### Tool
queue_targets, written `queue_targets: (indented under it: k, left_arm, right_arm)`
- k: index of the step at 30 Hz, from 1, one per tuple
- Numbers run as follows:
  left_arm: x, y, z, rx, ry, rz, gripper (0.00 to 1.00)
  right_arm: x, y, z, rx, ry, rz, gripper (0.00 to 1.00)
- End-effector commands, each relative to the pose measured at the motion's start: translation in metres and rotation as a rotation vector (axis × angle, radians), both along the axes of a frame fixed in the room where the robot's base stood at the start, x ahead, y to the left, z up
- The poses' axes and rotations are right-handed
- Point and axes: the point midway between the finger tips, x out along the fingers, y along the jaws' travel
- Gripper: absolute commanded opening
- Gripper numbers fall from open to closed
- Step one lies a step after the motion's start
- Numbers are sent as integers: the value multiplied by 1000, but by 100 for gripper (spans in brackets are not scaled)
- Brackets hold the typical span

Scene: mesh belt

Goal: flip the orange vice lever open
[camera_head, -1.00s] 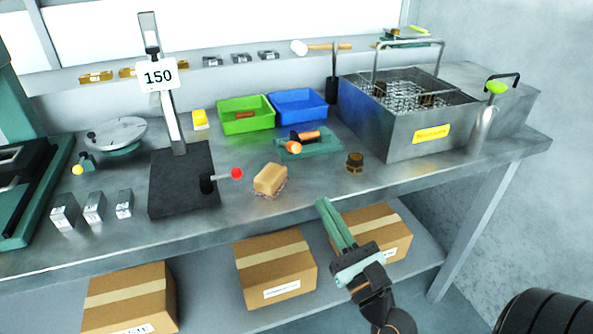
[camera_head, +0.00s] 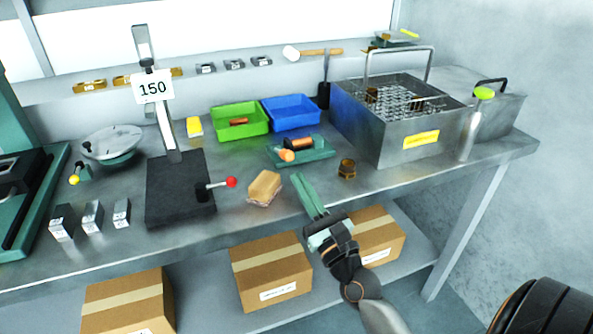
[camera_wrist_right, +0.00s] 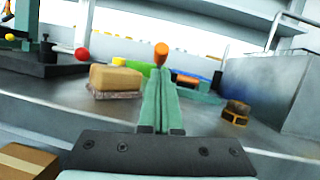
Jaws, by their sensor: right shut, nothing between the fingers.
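The vice (camera_head: 318,155) is a low teal block on the bench, right of centre. It carries an orange lever with a rounded end (camera_head: 287,156) toward me and a copper-orange cylinder (camera_head: 300,143) behind it. In the right wrist view the orange rounded end (camera_wrist_right: 161,49) shows just above my fingertips, and an orange bar (camera_wrist_right: 188,79) lies to its right. My right gripper (camera_head: 297,177) is shut and empty, its teal fingers pointing at the vice from the front. A small gap seems to remain; contact is not clear. My left gripper is out of view.
A tan sponge-like block (camera_head: 264,187) lies just left of my fingers, and a brass nut (camera_head: 347,168) stands to the right. Green (camera_head: 240,131) and blue (camera_head: 291,124) bins sit behind the vice. A metal basket tank (camera_head: 388,150) stands right; a red-knobbed stand (camera_head: 180,210) stands left.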

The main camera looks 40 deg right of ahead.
Motion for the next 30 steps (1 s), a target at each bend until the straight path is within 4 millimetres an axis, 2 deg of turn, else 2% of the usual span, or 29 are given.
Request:
queue_targets:
  k: [3,9,22,30]
  left_arm:
    - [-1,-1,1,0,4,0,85]
    - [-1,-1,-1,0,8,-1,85]
    - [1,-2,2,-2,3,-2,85]
    - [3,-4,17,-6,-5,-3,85]
  right_arm:
    - [13,-2,6,0,-2,-1,0]
    - [22,-3,8,-1,0,0,0]
    - [23,-3,8,0,2,0,0]
    - [24,-13,16,10,37,-1,0]
